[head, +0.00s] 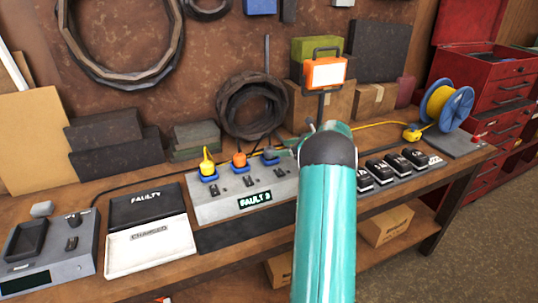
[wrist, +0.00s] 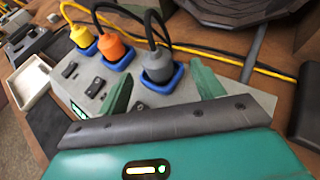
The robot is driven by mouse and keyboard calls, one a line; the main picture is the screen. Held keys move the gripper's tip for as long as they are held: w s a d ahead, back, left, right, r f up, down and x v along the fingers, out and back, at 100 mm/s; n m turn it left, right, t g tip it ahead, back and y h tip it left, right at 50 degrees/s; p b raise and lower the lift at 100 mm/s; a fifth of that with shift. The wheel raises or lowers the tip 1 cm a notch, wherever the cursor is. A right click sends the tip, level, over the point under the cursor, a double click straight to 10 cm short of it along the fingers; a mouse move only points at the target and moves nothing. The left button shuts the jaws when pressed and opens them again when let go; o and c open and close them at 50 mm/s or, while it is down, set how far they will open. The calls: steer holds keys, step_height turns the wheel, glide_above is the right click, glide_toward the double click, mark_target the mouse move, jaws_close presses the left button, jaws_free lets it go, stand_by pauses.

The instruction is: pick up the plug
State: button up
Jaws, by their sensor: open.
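Three plugs stand in blue sockets on a grey fault panel (head: 226,204): a yellow plug (head: 207,166), an orange plug (head: 239,160) and a grey plug (head: 270,154). In the head view my teal arm hides the gripper and the panel's right end.
The panel's display (head: 254,200) reads "FAULT 3". A tray marked FAULTY (head: 147,207) and CHARGED stands left of it. Several black packs (head: 382,172) sit in a row at right.

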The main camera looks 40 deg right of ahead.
mark_target(275, 149)
steer(key=x, duration=0.6)
steer(key=shift+a+f, duration=0.15)
steer(key=shift+a, duration=0.2)
steer(key=shift+w+f, duration=0.15)
steer(key=shift+w, duration=0.2)
steer(key=shift+c, duration=0.5)
steer(key=shift+a, duration=0.1)
steer(key=c, duration=1)
